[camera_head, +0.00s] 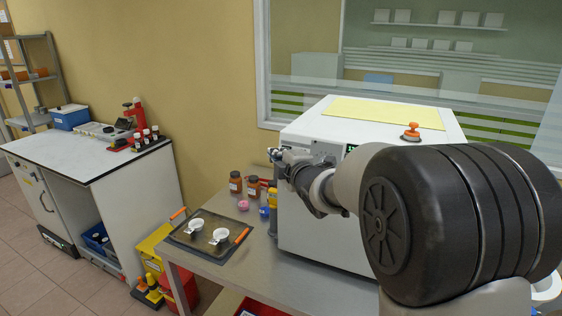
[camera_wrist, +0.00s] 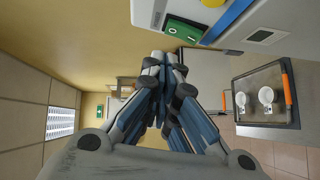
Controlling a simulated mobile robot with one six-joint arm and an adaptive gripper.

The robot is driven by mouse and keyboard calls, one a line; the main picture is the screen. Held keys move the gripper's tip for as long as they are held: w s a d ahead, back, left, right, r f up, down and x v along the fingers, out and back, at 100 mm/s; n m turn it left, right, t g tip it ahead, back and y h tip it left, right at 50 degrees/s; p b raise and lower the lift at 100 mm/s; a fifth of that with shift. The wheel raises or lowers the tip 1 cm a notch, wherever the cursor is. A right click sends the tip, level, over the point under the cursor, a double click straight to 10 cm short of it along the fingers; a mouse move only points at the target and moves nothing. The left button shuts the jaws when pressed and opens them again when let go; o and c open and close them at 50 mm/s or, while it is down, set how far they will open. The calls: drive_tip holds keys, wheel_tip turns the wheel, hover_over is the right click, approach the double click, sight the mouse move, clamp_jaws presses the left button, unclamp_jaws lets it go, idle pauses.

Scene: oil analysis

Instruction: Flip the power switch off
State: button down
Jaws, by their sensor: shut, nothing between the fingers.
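A large white machine (camera_head: 310,220) with a pale yellow top stands on the bench in the head view. My gripper (camera_head: 278,156) is at the upper left of its front, and my arm hides much of that front. In the wrist view my gripper (camera_wrist: 162,62) is shut and empty, its fingertips close below the machine's edge.
A dark tray (camera_head: 211,252) with two white cups and orange handles lies on the bench left of the machine. Brown bottles (camera_head: 235,182) stand behind it. An orange-handled item (camera_head: 410,132) sits on the machine. A white counter (camera_head: 90,160) stands at the left.

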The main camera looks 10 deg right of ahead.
drive_tip(key=s+d+r+p, duration=0.1)
drive_tip(key=s+r, duration=0.1)
drive_tip(key=s, duration=0.8)
drive_tip(key=shift+s+d+r+p, duration=0.15)
drive_tip(key=shift+r+p, duration=0.2)
drive_tip(key=shift+s, duration=0.1)
drive_tip(key=s+f+m+g+h, duration=0.1)
drive_tip(key=s+f+m+g, duration=0.3)
drive_tip(key=s, duration=0.8)
drive_tip(key=s+a+f+m+g, duration=0.1)
drive_tip(key=s+f+m+g, duration=0.3)
drive_tip(key=s+m, duration=0.4)
drive_tip(key=s+f+m+g+h, duration=0.1)
drive_tip(key=s+f+m+g, duration=0.2)
drive_tip(key=s, duration=1.3)
drive_tip(key=f+m, duration=0.1)
drive_tip(key=m, duration=0.2)
drive_tip(key=shift+s+a+m+g+h, duration=0.3)
drive_tip(key=shift+s+a+g, duration=0.05)
drive_tip(key=shift+g, duration=0.05)
